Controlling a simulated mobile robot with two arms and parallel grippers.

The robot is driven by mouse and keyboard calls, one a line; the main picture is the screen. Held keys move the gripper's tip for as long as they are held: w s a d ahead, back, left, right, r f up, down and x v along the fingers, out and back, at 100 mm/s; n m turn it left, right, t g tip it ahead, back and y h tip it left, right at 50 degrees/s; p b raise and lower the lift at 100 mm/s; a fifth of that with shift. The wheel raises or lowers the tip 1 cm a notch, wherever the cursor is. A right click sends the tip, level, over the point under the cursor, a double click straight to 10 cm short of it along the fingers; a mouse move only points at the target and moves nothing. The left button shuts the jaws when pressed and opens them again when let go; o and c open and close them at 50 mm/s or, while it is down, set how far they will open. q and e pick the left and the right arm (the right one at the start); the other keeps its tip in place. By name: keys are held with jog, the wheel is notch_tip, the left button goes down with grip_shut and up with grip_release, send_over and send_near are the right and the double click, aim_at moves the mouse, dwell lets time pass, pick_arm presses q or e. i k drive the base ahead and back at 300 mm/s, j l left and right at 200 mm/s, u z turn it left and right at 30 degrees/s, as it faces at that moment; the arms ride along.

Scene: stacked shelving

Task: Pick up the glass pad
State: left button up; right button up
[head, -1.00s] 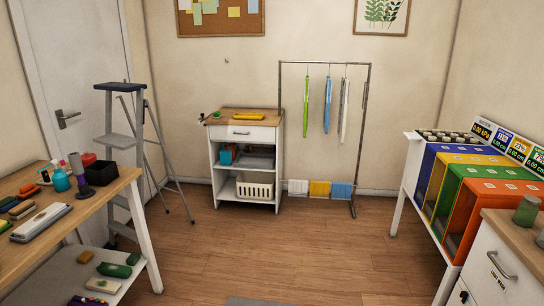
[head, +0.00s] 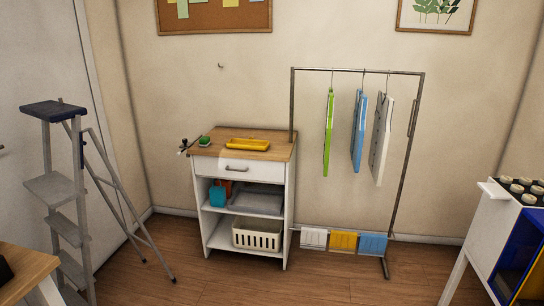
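I cannot tell for certain which thing is the glass pad. A small green item (head: 204,141) lies on the wooden top of the white cabinet (head: 238,167), at its left end. A yellow tray-like item (head: 248,145) lies to its right on the same top. Neither of my grippers is in view.
A stepladder (head: 62,190) stands at the left. A metal rack (head: 358,71) with hanging green, blue and white pieces stands right of the cabinet. A wooden table corner (head: 22,268) is at lower left, a white stand (head: 478,235) at right. The floor (head: 330,285) before the cabinet is clear.

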aim_at(204, 141)
jog(key=i+l+u, duration=0.1)
jog(key=i+u, duration=0.15)
jog(key=i, duration=0.2)
jog(key=i+l+u, duration=0.25)
jog(key=i, duration=0.25)
jog(key=i+l+u, duration=0.15)
jog(key=i+u, duration=0.15)
jog(key=i, duration=0.15)
jog(key=i+l, duration=0.25)
jog(key=i, duration=0.25)
jog(key=i+l+z, duration=0.15)
jog(key=i+l, duration=0.15)
jog(key=i, duration=0.15)
jog(key=i+l, duration=0.2)
jog(key=i, duration=0.3)
jog(key=z, duration=0.05)
